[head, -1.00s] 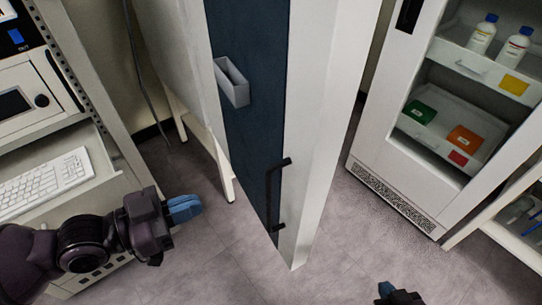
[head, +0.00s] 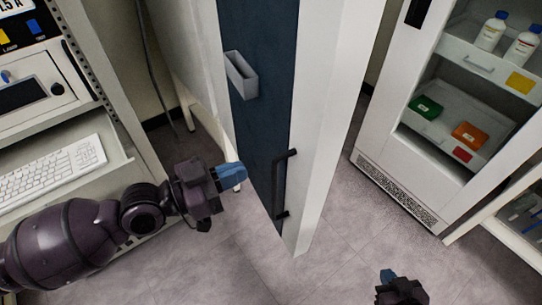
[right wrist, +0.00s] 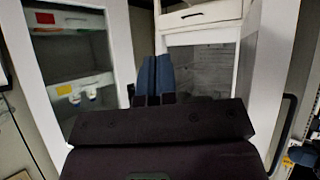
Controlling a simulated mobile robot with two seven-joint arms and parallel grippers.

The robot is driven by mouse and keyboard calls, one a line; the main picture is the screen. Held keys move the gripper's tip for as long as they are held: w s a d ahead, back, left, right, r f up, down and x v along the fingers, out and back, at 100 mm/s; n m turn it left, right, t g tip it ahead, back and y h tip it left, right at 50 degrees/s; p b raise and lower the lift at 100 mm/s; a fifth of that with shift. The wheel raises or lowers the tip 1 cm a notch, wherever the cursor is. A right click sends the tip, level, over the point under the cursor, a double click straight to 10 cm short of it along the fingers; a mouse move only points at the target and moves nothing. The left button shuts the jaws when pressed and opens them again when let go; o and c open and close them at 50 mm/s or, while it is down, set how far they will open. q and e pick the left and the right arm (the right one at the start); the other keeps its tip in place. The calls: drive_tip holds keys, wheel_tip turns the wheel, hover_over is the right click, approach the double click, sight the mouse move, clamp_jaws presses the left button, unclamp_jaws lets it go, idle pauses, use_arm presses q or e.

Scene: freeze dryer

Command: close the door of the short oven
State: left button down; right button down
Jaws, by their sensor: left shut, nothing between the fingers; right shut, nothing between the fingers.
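A tall door panel, dark blue with a white edge (head: 318,130), stands open in the middle of the head view. It has a black bar handle (head: 281,185) low down and a grey box-shaped holder (head: 241,75) higher up. Which unit it belongs to is hard to tell from this angle. My left gripper (head: 231,176) is shut and empty, left of the handle and close to the panel's dark face; contact cannot be told. My right gripper (head: 387,276) is shut and empty at the bottom, right of the panel. Its blue fingertips also show in the right wrist view (right wrist: 155,78).
A white cabinet (head: 385,165) with bottles and coloured boxes stands at right. At left is a shelf with a keyboard (head: 50,170). Grey floor (head: 340,250) is clear between the panel and cabinet. A white unit with a drawer (right wrist: 200,14) shows in the right wrist view.

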use_arm(q)
drive_tip(key=p+x, duration=0.1)
drive_tip(key=x, duration=0.6)
drive_tip(key=shift+w+d, duration=0.15)
